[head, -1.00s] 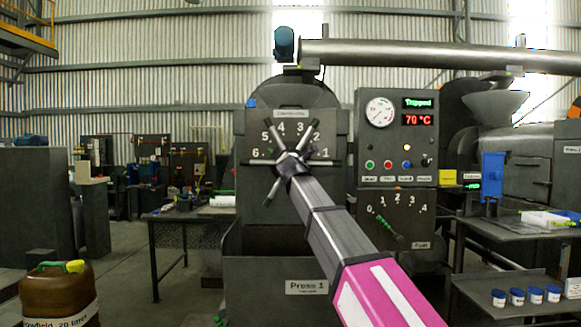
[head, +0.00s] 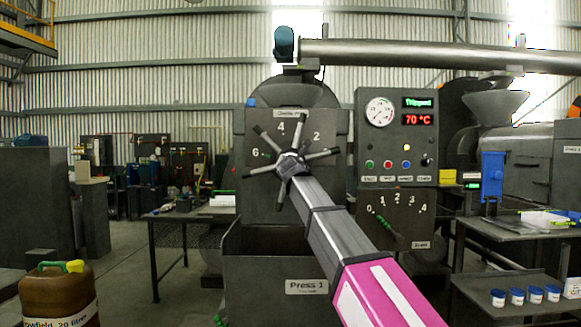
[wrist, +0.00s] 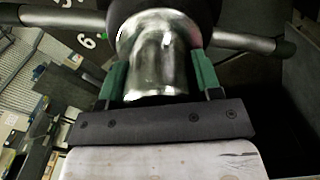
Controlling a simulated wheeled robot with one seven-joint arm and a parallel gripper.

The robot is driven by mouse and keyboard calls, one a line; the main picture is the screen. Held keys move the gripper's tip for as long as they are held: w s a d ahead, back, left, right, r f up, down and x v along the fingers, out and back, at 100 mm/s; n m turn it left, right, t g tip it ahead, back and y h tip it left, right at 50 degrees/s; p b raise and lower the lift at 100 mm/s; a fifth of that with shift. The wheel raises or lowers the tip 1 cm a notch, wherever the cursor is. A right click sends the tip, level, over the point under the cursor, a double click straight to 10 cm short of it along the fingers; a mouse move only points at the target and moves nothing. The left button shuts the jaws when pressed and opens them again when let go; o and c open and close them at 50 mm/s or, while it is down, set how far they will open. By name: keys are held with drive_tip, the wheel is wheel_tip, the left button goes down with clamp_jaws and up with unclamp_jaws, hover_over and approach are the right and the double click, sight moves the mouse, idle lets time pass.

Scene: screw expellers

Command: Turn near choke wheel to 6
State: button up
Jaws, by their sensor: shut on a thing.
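The near choke wheel (head: 320,155) is a dark hub with several grey spokes on the front of Press 1. A numbered dial plate lies behind it; 2, 4 and 6 show, and spokes cover other numerals. My gripper (head: 293,166) reaches the wheel's centre from the lower right. In the wrist view its green fingers (wrist: 160,85) sit either side of the shiny metal hub end (wrist: 155,55), shut on it. The 6 shows there at upper left (wrist: 88,40).
A control panel (head: 397,140) reading "Tripped" and 70 °C stands right of the wheel, with a smaller feed lever (head: 390,232) below. A brown jug (head: 60,297) stands at lower left. Blue-lidded jars (head: 517,297) stand on a low shelf at right.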

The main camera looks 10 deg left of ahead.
drive_tip(key=o, duration=1.3)
drive_tip(key=shift+s, duration=0.15)
drive_tip(key=v, duration=1)
drive_tip(key=shift+s+d, duration=0.1)
drive_tip(key=shift+s, duration=0.15)
